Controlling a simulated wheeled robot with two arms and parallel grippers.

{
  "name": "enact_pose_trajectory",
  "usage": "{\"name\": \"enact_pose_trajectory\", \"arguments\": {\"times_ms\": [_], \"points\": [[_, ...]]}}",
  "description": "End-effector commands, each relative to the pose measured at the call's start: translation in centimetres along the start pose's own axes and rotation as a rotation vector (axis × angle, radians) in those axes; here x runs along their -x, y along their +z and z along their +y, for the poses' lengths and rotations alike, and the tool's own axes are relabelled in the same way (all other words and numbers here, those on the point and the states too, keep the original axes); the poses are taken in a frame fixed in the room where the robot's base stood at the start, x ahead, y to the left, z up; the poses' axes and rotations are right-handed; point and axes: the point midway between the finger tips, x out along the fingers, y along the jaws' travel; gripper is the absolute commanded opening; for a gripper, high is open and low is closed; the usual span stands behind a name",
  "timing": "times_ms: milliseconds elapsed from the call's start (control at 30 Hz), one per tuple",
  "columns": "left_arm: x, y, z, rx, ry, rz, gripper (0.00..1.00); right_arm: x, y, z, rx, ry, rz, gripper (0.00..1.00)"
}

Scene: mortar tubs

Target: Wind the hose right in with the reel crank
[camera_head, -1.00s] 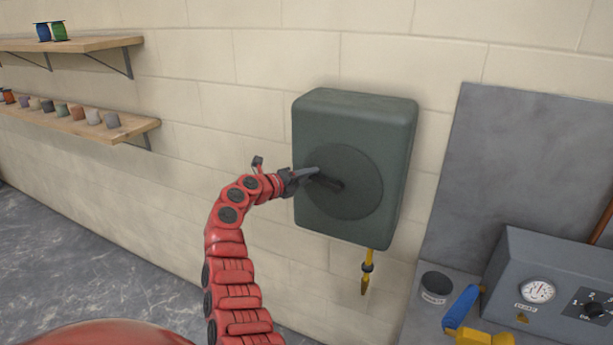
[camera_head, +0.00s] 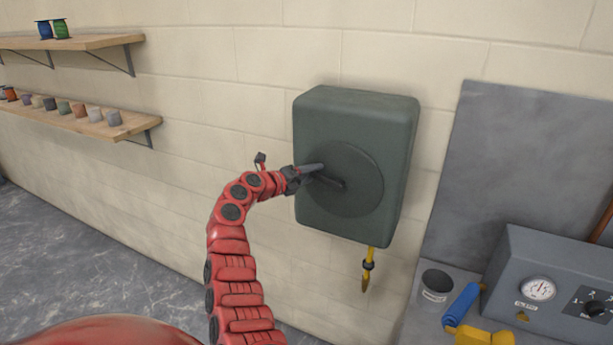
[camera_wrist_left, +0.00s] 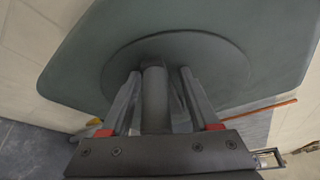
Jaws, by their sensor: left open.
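The hose reel (camera_head: 390,120) is a dark green box on the wall with a round disc (camera_head: 362,200) on its front. The dark crank (camera_head: 330,183) lies across the disc, partly behind my gripper. The yellow hose end (camera_head: 366,278) hangs a short way below the box. My left gripper (camera_head: 316,169) is at the crank on the disc's left side. In the left wrist view the crank handle (camera_wrist_left: 154,98) stands between the two open fingers (camera_wrist_left: 155,100), with narrow gaps on both sides. My right gripper is not in view.
A grey bench at the lower right holds a dark cup (camera_head: 434,288), a blue-handled tool (camera_head: 462,304) and a grey gauge box (camera_head: 550,285). A grey panel (camera_head: 510,170) stands behind them. Shelves (camera_head: 85,123) with small pots are at the left. The wall between is clear.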

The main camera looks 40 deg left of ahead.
Motion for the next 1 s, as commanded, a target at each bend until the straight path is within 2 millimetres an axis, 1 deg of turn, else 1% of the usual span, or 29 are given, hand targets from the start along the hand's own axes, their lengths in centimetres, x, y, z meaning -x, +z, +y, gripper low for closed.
{"name": "enact_pose_trajectory", "arguments": {"times_ms": [133, 267, 333, 400, 467, 533, 700, 900, 1000], "points": [[0.9, 0.0, 0.2, -0.001, 0.001, -0.003, 0.62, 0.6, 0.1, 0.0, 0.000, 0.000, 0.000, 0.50], [2.9, -0.2, 0.5, -0.007, 0.004, -0.001, 0.62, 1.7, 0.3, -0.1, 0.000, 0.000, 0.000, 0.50], [4.8, -0.2, 0.8, -0.004, 0.006, -0.005, 0.62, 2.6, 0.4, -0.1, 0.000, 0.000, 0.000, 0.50], [6.6, -0.1, 0.5, -0.009, 0.004, -0.005, 0.62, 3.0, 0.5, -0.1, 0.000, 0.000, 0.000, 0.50], [7.7, 0.1, 0.5, -0.006, 0.005, -0.006, 0.62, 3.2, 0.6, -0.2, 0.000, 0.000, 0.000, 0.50], [8.9, -0.2, 0.5, -0.005, 0.006, -0.001, 0.62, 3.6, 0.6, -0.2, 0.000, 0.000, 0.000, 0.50], [12.6, -0.2, 0.5, -0.004, 0.003, -0.002, 0.62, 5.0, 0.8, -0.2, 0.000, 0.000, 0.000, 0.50], [15.9, -0.1, 0.2, -0.001, 0.001, -0.002, 0.62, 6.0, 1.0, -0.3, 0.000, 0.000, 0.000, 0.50], [16.8, -0.2, 0.1, -0.003, 0.001, 0.000, 0.62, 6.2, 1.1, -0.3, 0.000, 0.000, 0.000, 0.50]]}}
